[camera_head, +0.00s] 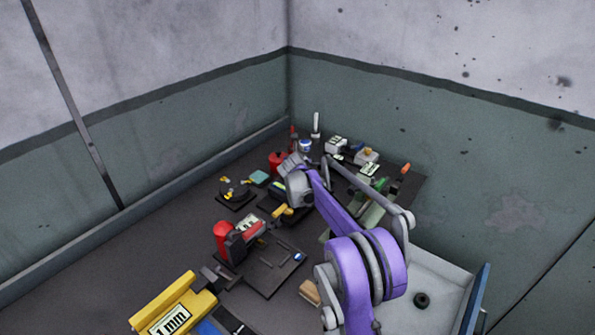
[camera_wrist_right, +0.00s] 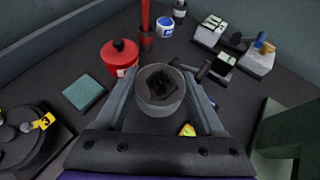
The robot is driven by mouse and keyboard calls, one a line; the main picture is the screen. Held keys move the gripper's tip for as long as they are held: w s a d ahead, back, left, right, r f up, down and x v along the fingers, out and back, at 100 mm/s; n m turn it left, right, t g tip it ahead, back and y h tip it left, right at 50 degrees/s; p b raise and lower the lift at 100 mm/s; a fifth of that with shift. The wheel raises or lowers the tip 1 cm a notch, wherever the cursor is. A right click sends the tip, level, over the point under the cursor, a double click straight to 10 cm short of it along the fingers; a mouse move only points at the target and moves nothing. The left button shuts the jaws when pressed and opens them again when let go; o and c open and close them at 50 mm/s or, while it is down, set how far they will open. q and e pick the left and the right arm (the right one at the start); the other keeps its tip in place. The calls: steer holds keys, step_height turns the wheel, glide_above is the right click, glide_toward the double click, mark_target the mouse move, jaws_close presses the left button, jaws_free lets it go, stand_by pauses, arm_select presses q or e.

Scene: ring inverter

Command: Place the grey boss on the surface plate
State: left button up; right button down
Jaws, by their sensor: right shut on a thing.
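My right gripper (camera_wrist_right: 161,92) is shut on a grey round cup-like piece with a dark hollow top, which looks like the grey boss (camera_wrist_right: 160,106). It sits between the two fingers in the right wrist view. In the head view my purple right arm reaches over the bench, with the gripper (camera_head: 297,184) near the bench's middle; the boss cannot be made out there. A dark flat plate (camera_head: 262,281) lies left of the arm with small parts on it; I cannot tell whether it is the surface plate. My left gripper is not in view.
A red pot (camera_wrist_right: 119,58), a teal square pad (camera_wrist_right: 84,93) and a blue-white tin (camera_wrist_right: 165,27) surround the gripper. Labelled grey blocks (camera_wrist_right: 210,31) stand at the back right. A light grey tray (camera_head: 447,291) is at right.

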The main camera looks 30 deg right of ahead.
steer(key=shift+w+f, duration=0.1)
steer(key=shift+f, duration=2.2)
steer(key=shift+f, duration=0.1)
jaws_free()
